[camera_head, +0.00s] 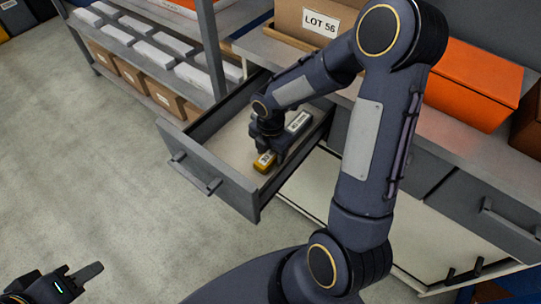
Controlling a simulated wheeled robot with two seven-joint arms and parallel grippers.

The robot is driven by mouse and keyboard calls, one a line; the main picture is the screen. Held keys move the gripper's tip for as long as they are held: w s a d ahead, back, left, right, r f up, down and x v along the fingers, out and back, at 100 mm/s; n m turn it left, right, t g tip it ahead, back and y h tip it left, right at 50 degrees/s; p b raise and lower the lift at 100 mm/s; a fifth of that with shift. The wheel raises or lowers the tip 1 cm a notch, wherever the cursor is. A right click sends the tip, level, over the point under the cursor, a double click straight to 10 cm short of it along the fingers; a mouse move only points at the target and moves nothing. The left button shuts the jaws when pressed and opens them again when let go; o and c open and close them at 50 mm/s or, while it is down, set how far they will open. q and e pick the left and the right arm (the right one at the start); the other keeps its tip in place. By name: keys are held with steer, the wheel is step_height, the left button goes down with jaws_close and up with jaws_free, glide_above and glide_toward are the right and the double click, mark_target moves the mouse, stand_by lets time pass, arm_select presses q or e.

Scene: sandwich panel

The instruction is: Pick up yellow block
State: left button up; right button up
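The yellow block (264,161) lies in the open grey drawer (213,168), towards its front. It has a light top face and is partly covered by my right gripper (273,150). My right gripper points down into the drawer right at the block. Its fingers are dark and partly hidden, so I cannot tell whether they are apart or closed on the block. My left gripper (82,279) is at the lower left, over the floor and far from the drawer. I cannot make out its finger gap.
A grey labelled block (298,121) lies behind the yellow one in the drawer. The drawer walls stand close around my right gripper. A "LOT 56" cardboard box (308,22) and an orange box (474,84) stand on the worktop. A shelf rack (150,62) is at upper left. The left floor is clear.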

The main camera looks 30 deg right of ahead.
steer(key=c, duration=0.9)
